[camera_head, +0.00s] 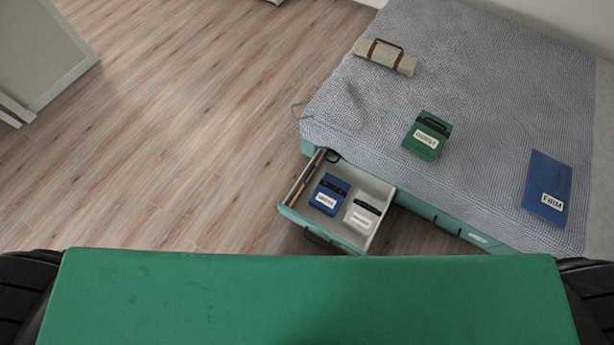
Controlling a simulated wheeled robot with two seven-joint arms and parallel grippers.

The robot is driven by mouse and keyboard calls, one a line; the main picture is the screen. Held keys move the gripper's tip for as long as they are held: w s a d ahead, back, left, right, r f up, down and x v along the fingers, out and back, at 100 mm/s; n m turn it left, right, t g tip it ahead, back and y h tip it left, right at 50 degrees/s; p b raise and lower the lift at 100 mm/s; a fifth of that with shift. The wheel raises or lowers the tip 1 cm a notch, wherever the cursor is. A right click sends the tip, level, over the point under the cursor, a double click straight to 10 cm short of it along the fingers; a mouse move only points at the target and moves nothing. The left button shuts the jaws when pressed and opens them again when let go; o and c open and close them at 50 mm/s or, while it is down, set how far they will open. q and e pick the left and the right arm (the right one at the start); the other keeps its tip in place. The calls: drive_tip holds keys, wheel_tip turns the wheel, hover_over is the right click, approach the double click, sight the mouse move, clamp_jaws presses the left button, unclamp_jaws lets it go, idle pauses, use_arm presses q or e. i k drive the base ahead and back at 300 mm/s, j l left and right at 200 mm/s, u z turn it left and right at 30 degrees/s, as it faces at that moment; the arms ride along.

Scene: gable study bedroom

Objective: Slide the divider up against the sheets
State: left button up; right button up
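A pulled-out drawer (376,240) sticks out from the side of the bed. In it lie a blue labelled bundle (329,194) and, to its right, a white labelled bundle (362,215), both with dark straps; these look like folded sheets. A thin brown strip (304,182), probably the divider, runs along the drawer's left side, with a gap between it and the blue bundle. A small dark ring-like thing (332,156) is at the drawer's back left corner. Neither gripper shows in the head view.
On the bed (470,75) lie a beige roll (385,56) with brown straps, a green labelled bundle (427,136) and a flat blue piece marked FIRM (547,188). The wooden floor (170,150) left of the drawer is clear. A pale cabinet (40,50) stands far left.

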sight(310, 177)
drive_tip(key=i+j, duration=0.1)
drive_tip(key=j, duration=0.7)
drive_tip(key=i+j+z, duration=0.1)
drive_tip(key=j, duration=0.3)
drive_tip(key=i+j, duration=0.15)
drive_tip(key=i, duration=0.15)
